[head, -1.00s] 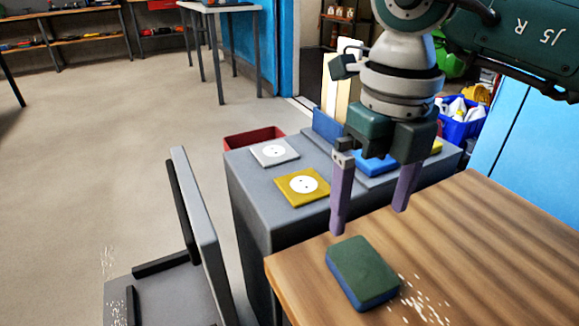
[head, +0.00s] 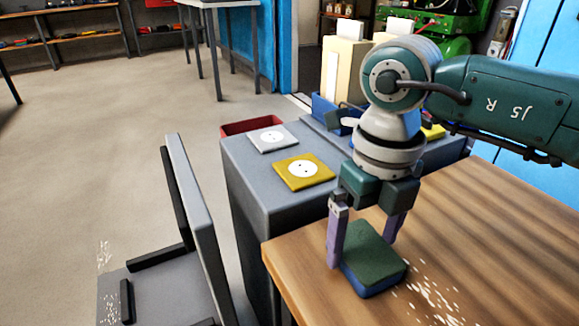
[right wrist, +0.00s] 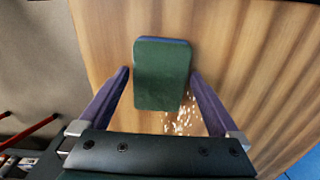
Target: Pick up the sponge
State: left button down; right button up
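The sponge (head: 374,258), dark green on top and blue below, lies flat on the wooden table (head: 480,240) near its left corner. My right gripper (head: 362,253) is lowered over it with its two purple fingers apart, one on each side of the sponge's far part. My left gripper is not in view.
Pale crumbs (head: 432,295) lie on the table right of the sponge. A grey cabinet (head: 240,165) behind bears a yellow plate (head: 304,172) and a white plate (head: 272,140) with outlet-like faces. A grey dustpan-like panel (head: 195,215) stands at the left.

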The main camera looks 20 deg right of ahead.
aim_at(363, 245)
jog(key=c, duration=1.1)
jog(key=shift+o, duration=0.2)
notch_tip(363, 245, up, 20)
jog(key=p, duration=0.6)
